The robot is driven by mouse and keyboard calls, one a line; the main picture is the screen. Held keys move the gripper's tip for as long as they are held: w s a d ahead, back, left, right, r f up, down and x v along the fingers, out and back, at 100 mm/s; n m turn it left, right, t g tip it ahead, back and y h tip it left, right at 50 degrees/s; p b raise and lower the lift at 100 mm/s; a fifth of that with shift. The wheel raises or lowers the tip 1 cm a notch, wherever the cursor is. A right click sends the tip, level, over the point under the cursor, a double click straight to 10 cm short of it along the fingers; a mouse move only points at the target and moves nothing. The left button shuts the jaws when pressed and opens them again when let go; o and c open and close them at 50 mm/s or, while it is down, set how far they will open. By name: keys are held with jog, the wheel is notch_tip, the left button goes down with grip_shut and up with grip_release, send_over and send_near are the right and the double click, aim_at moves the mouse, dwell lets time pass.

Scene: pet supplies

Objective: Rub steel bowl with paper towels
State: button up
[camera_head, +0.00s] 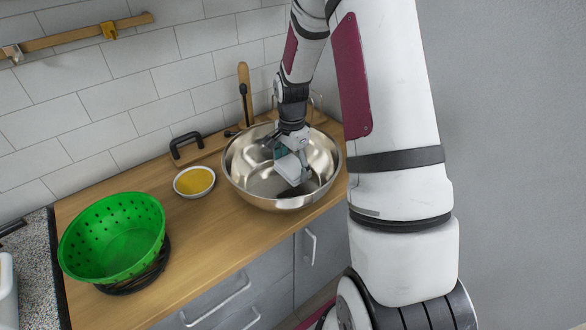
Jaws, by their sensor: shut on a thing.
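The steel bowl (240,180) is a wide, shiny basin standing upright on the wooden counter, right of centre. My gripper (288,160) reaches down from above into the bowl. It is shut on a pale, whitish block that I take to be the paper towels (292,169). The towels are inside the bowl, near its inner surface; I cannot tell whether they touch it. The fingertips are small here and partly hidden by the held thing.
A green colander (112,235) sits on a dark ring at the left. A small white bowl with yellow contents (194,181) stands left of the steel bowl. A black handle (187,146) and a wooden-handled tool (244,92) are by the tiled wall. The front middle counter (205,235) is clear.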

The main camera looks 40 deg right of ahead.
jog(key=shift+r+p, duration=0.35)
jog(key=shift+r, duration=1.15)
